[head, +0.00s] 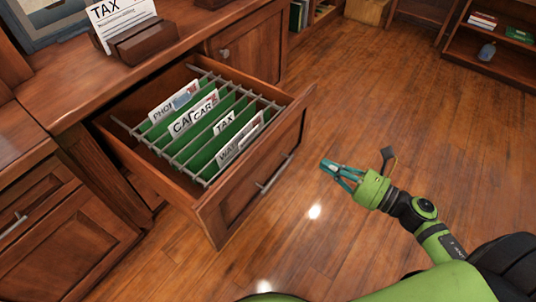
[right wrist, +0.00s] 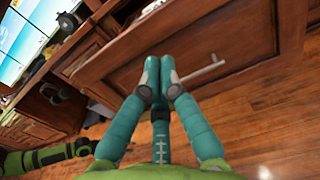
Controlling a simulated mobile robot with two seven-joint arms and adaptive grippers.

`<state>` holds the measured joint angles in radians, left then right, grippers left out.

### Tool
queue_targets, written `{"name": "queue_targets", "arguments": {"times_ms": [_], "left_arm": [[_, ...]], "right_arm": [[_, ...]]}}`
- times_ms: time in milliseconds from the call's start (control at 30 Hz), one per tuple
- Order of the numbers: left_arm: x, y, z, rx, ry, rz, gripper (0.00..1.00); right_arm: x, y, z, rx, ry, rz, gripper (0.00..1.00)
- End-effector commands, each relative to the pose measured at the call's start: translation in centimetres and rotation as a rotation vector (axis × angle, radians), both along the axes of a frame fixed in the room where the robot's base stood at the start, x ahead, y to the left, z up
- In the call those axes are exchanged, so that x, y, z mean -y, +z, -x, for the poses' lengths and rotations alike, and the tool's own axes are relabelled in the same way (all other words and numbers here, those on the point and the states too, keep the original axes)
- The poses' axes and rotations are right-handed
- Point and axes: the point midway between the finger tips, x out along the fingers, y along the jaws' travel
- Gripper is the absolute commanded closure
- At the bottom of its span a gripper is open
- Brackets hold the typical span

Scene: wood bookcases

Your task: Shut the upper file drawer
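The upper file drawer (head: 255,185) is pulled far out of the wooden desk. It holds green hanging folders with white labelled tabs on grey rails. Its front has a metal bar handle (head: 275,174), which also shows in the right wrist view (right wrist: 203,72). My right gripper (head: 328,166) is to the right of the drawer front, apart from it in the head view. In the right wrist view, its teal fingertips (right wrist: 155,80) are together with nothing between them, in front of the drawer front (right wrist: 235,50). My left gripper is not visible.
A cabinet door (head: 245,42) is behind the drawer, and another drawer and door unit (head: 60,235) stands at left. A TAX letter holder (head: 142,42) sits on the desktop. Open wooden floor (head: 390,100) lies to the right, with shelves (head: 490,55) at the back.

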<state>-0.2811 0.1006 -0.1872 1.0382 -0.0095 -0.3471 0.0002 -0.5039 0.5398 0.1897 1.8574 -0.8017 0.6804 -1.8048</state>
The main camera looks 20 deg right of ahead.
Motion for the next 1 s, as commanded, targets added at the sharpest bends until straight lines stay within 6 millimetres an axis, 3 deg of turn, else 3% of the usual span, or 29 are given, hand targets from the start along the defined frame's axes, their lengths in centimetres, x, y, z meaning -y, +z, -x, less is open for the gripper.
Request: {"name": "queue_targets", "arguments": {"times_ms": [167, 700, 1000], "left_arm": [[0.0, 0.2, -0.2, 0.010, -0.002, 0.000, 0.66], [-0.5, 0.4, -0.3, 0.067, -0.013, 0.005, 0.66], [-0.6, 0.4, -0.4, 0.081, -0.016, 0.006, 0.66]], "right_arm": [[-1.1, 0.5, -1.2, 0.022, 0.013, 0.021, 1.00], [-7.6, 0.5, -9.5, 0.017, 0.009, 0.016, 1.00], [-8.7, 0.3, -11.0, 0.015, 0.007, 0.015, 1.00]]}}
